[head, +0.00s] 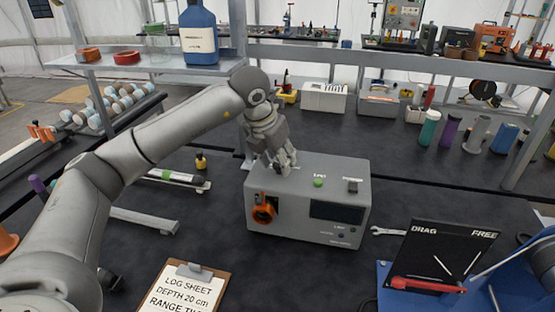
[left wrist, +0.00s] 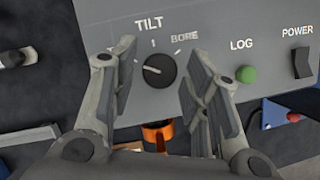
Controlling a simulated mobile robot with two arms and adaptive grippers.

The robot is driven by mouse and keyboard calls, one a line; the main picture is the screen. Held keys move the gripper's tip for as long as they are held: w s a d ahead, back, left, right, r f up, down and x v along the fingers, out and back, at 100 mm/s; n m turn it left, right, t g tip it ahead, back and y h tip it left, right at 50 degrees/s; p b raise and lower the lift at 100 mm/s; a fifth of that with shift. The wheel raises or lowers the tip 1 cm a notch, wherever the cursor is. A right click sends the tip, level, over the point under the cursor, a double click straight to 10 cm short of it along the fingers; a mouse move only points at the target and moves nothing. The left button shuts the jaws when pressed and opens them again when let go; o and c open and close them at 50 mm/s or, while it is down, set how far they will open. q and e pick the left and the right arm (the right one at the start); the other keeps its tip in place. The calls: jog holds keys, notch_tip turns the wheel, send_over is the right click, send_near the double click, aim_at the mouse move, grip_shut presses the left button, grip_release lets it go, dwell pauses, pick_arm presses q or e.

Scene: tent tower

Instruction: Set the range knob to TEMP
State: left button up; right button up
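The grey instrument box (head: 290,222) stands on the dark bench in the head view. The round black range knob (left wrist: 159,70) is on its top panel in the left wrist view. The knob's white pointer line points left. The labels TILT (left wrist: 149,24) and BORE (left wrist: 184,37) are readable; a third label at left is mostly hidden behind a finger. My left gripper (head: 284,168) is over the box's top. In the left wrist view its open fingers (left wrist: 157,95) stand on either side of the knob with gaps. The gripper hides the knob in the head view. My right gripper is out of view.
A green LOG button (left wrist: 246,74) and a black POWER switch (left wrist: 302,62) sit right of the knob. An orange ring-shaped part (head: 263,212) is on the box's front. A clipboard (head: 185,288) lies in front, a DRAG/FREE panel (head: 440,250) stands at right.

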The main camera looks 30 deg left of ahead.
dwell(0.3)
pick_arm(q)
jog(key=v, duration=1.2)
